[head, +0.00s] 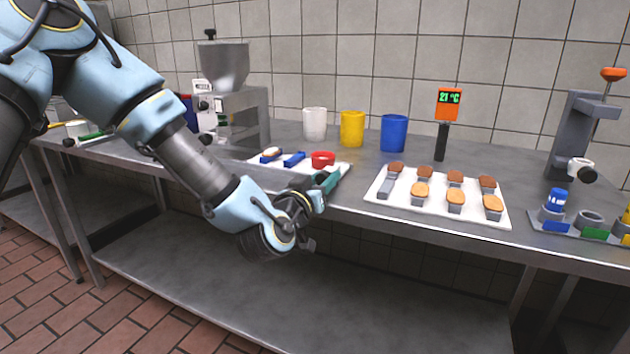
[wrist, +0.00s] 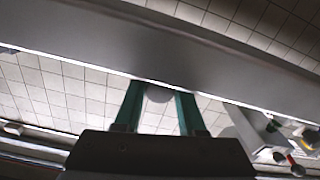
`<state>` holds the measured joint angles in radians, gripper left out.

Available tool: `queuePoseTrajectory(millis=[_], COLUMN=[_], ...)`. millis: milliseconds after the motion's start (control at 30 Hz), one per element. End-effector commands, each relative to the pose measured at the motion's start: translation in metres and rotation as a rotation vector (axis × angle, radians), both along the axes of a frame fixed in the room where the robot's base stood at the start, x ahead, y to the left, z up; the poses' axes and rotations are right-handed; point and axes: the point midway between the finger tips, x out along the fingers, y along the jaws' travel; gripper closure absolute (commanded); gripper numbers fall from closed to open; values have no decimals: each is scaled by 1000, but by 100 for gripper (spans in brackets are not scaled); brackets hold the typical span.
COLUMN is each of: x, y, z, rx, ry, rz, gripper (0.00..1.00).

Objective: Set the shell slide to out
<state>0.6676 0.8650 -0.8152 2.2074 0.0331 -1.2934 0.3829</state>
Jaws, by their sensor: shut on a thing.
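My gripper (head: 328,180) is at the front edge of the counter, by the right end of a small white tray with a red ring (head: 323,159). Its green fingers also show in the wrist view (wrist: 160,105). They are shut on a pale rounded thing (wrist: 158,93), mostly hidden, which I cannot name for sure. I cannot pick out the shell slide or read its setting. A white tray (head: 375,192) to the right carries brown and orange pieces on grey stands.
A hopper machine (head: 240,112) stands at the back left. White (head: 314,124), yellow (head: 352,129) and blue (head: 394,133) cups stand behind the trays, beside a thermometer post (head: 441,142). A grey press (head: 575,135) stands at the right. Counter between the trays is bare.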

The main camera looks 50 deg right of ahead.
Motion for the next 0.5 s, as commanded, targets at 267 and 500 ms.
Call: queuePoseTrajectory(millis=[267, 500], x=[-6, -6], y=[-1, -1], z=[1, 1], rx=[-3, -2], ry=[2, 2], rz=[-11, -11], gripper=[100, 40])
